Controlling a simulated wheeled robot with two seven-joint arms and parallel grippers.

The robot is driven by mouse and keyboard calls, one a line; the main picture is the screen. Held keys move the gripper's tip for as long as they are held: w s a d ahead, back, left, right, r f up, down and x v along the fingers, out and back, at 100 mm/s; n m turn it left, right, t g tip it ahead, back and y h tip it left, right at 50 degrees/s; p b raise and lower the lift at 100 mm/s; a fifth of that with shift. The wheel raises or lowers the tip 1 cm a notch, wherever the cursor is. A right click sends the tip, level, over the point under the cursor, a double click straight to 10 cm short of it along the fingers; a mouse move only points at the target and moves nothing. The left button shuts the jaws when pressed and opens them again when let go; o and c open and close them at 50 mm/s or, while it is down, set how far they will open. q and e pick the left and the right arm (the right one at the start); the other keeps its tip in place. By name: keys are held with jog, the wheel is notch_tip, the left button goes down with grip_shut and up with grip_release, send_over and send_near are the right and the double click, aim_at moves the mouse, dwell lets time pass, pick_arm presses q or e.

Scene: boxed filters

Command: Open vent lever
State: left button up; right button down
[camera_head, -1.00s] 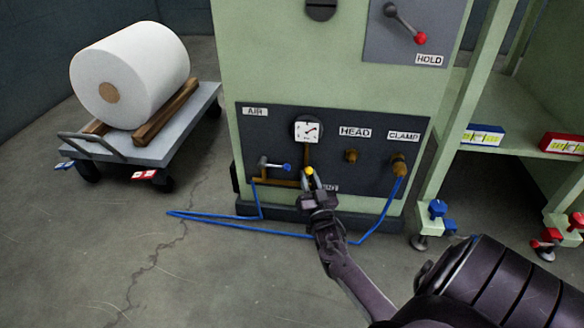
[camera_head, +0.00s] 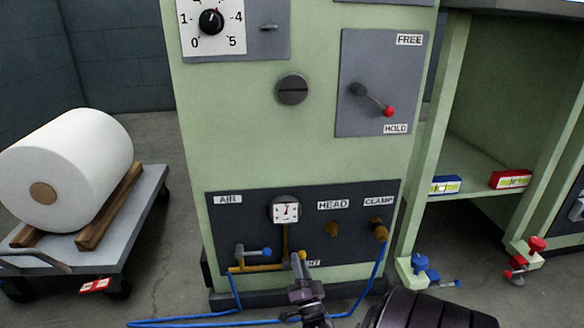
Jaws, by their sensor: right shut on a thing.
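The vent lever shows only as a yellow knob (camera_head: 302,256) low on the dark panel (camera_head: 350,255) of the green machine. My left gripper is not in view.
A red-knobbed lever (camera_head: 375,100) between FREE and HOLD labels is on the upper panel. Blue hose (camera_head: 234,292) runs from the pipe along the floor. A cart with a white roll (camera_head: 75,165) stands left. A green shelf (camera_head: 480,205) with blue and red boxes stands right.

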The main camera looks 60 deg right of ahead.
dwell(0.4)
jog(key=c, duration=1.5)
grip_release()
jog(key=shift+s, duration=0.1)
jog(key=shift+c, duration=0.2)
